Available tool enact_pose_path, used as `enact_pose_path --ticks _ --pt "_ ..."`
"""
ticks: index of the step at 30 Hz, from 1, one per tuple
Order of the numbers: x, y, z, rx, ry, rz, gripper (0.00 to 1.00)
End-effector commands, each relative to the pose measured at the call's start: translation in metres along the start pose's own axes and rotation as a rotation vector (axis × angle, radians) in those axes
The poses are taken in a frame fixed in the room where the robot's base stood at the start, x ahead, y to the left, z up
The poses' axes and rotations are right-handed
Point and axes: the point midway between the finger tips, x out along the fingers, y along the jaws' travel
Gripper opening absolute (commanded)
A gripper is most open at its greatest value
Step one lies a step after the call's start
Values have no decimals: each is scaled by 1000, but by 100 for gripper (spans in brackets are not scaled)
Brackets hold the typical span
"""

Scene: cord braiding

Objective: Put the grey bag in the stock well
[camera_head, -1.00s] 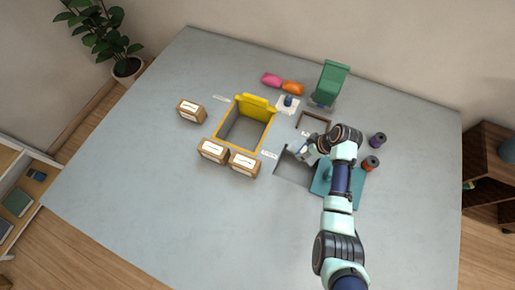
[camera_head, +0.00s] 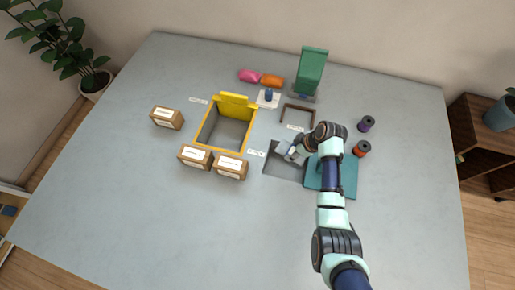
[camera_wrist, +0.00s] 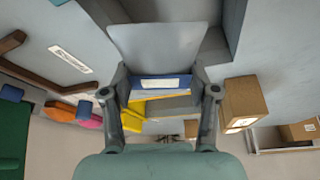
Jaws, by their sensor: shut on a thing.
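My gripper (camera_head: 291,151) is at the upper edge of the dark square stock well (camera_head: 276,171), which is sunk in the table. In the wrist view the fingers of my gripper (camera_wrist: 160,76) are shut on the grey bag (camera_wrist: 164,40), a pale flat shape between them. A blue band with a white label shows at its near end; I cannot tell whether it belongs to the bag. In the head view the bag (camera_head: 284,147) is small and partly hidden by my gripper. It appears to be over the well, but its height is unclear.
A yellow-rimmed bin (camera_head: 199,137) stands left of the well, with cardboard boxes (camera_head: 230,168) before it. A teal mat (camera_head: 345,180) lies right of the well under my arm. Spools (camera_head: 362,149), a brown frame (camera_head: 298,107) and a green stand (camera_head: 311,70) are beyond. The front table is clear.

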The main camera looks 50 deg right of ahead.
Motion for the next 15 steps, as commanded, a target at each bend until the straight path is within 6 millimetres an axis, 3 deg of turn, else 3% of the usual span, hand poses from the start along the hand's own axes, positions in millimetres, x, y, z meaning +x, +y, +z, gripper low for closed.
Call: enact_pose_path --ticks 2,3,7,8,15 --pt "-1 0 -1 0 0 0 19" --pt "-1 0 -1 0 0 0 63" --pt "-1 0 -1 0 0 0 84" --pt "-1 0 -1 0 0 0 89" --pt "-1 0 0 0 0 0 89"
